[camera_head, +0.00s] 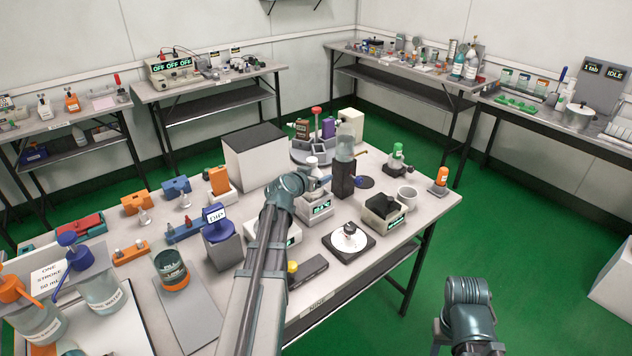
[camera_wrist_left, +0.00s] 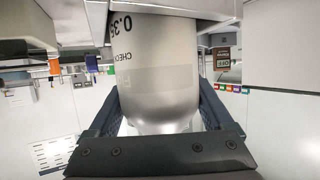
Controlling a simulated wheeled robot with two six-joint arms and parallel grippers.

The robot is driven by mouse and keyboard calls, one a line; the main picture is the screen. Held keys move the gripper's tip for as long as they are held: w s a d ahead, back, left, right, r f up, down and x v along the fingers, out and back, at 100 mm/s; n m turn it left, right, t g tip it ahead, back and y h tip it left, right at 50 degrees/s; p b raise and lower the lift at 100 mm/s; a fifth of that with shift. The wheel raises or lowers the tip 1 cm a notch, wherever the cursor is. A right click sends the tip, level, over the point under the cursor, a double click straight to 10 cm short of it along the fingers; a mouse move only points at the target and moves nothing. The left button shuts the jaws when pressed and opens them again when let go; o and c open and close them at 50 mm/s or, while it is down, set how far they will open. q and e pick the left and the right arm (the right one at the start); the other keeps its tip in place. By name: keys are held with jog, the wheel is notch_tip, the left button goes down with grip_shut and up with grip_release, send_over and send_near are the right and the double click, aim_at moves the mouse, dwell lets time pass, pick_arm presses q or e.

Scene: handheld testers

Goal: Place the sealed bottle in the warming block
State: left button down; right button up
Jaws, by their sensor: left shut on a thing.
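My left gripper (camera_head: 316,182) is over the middle of the bench, above a white device with a green display (camera_head: 318,209). In the left wrist view its fingers are shut on a pale grey, smooth bottle (camera_wrist_left: 160,85) with a rounded end and dark printing, which reads upside down. In the head view the held bottle is mostly hidden by the gripper. I cannot tell for sure which device is the warming block. Another boxy device with a green display (camera_head: 385,212) stands to the right. My right arm shows at the lower right, but its gripper is out of view.
A clear bottle (camera_head: 346,137) stands on a dark block (camera_head: 343,180) just right of the gripper. A round white plate on a black base (camera_head: 348,240), a grey cup (camera_head: 406,195) and a green-capped flask (camera_head: 396,160) are nearby. A large grey box (camera_head: 254,160) stands behind left.

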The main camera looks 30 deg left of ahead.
pick_arm(q)
jog(key=shift+r, duration=0.1)
jog(key=shift+f, duration=0.2)
grip_release()
jog(key=shift+r, duration=0.1)
jog(key=shift+r, duration=0.25)
jog(key=p+v, duration=0.4)
jog(key=v, duration=0.8)
jog(key=shift+p, duration=0.35)
